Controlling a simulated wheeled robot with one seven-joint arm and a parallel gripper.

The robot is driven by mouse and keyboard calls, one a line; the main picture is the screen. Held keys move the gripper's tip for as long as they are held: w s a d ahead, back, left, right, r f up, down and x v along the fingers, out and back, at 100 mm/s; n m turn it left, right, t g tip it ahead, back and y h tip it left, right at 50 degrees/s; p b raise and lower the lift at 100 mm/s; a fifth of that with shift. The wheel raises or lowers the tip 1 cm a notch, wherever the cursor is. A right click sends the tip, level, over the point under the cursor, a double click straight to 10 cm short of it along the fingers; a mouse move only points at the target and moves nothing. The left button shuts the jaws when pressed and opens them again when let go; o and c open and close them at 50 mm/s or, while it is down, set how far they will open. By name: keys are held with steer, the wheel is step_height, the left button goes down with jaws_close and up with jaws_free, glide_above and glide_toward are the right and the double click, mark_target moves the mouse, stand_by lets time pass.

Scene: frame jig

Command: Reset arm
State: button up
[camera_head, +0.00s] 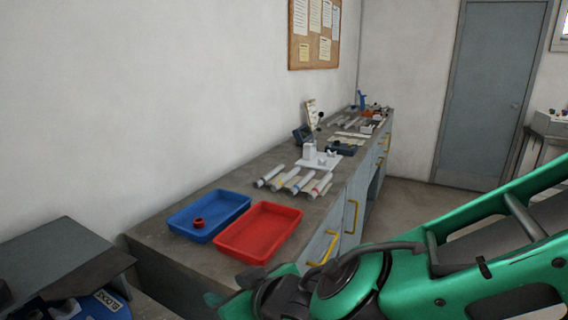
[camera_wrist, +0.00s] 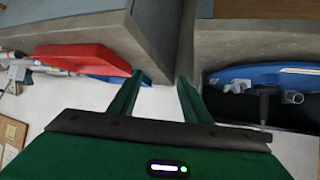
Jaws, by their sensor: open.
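My gripper (camera_wrist: 160,90) shows in the wrist view with its two green fingers spread apart and nothing between them. In the head view my green arm reaches in from the right and crosses the lower right, in front of the workbench; the gripper's fingers cannot be made out there. The workbench (camera_head: 160,238) runs along the wall. A blue tray (camera_head: 235,198) with a small red ring (camera_head: 198,222) in it and an empty red tray (camera_head: 262,232) stand on its near end. The red tray also shows at the upper left of the wrist view (camera_wrist: 85,57).
Several pale tubes (camera_head: 295,182) and a white jig (camera_head: 318,160) lie beyond the trays. Yellow handles (camera_head: 350,215) stick out from the bench front. A grey surface (camera_head: 60,255) with blue items stands at lower left. Floor is clear near the door (camera_head: 485,90).

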steer(key=w+d+f+m+h, duration=0.1)
steer(key=w+d+m+h, duration=0.2)
steer(key=d, duration=0.6)
steer(key=w+d+f+m+h, duration=0.15)
steer(key=w+d, duration=0.35)
steer(key=d, duration=0.5)
steer(key=d+m+g+h, duration=0.2)
steer(key=d+m+h, duration=0.15)
steer(key=d, duration=1.05)
steer(key=s+d+f+m+g, duration=0.1)
steer(key=s+d+m+g, duration=0.3)
steer(key=s+d, duration=0.75)
steer(key=s+d+m+g, duration=0.2)
steer(key=s+d, duration=0.4)
steer(key=s, duration=0.3)
steer(key=shift+s+r+m+y, duration=0.15)
steer(key=shift+r+m+y, duration=0.1)
steer(key=shift+m+y, duration=0.25)
steer(key=c, duration=0.3)
